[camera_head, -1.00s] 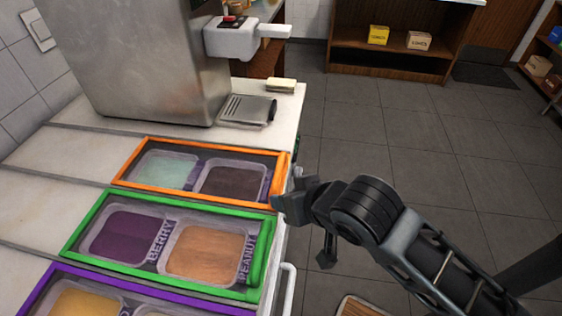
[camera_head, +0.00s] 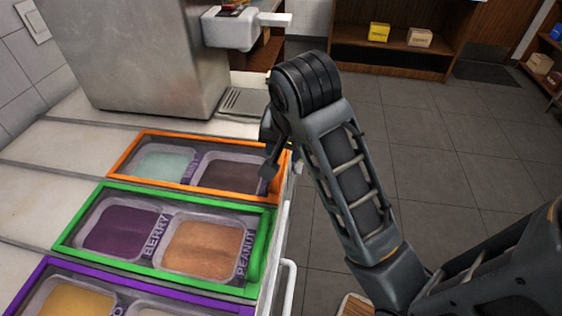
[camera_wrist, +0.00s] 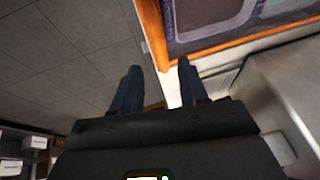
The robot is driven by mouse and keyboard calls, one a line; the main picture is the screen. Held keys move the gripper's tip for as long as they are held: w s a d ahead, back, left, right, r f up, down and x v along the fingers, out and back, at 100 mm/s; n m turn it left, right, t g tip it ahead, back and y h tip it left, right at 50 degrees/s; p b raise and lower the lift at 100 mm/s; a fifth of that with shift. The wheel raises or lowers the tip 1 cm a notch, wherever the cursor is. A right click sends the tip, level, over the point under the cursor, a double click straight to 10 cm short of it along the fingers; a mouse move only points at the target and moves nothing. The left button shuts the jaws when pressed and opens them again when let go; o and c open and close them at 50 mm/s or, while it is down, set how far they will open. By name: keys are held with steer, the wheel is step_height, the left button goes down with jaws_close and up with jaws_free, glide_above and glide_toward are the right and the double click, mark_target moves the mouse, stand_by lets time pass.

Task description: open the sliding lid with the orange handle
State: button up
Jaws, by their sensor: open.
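The sliding lid with the orange frame (camera_head: 200,141) lies over two tubs, one pale mint and one dark brown, seen through its clear pane. Its orange handle (camera_head: 283,164) is at the right end, partly hidden by my gripper. My gripper (camera_head: 268,160) is in front of that end, pointing down. The orange frame (camera_wrist: 225,45) shows there at upper right, beside the right finger. Whether the fingers touch the handle cannot be told.
A green-framed lid (camera_head: 120,190) over berry and peanut tubs is nearer, then a purple-framed lid (camera_head: 130,276). A steel machine (camera_head: 150,60) stands behind on the counter. Open floor (camera_head: 430,170) lies to the right.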

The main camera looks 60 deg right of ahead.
mark_target(280, 160)
steer(key=b+x, duration=0.1)
steer(key=x, duration=0.2)
steer(key=shift+f, duration=0.1)
steer(key=shift+x, duration=1.05)
jaws_close()
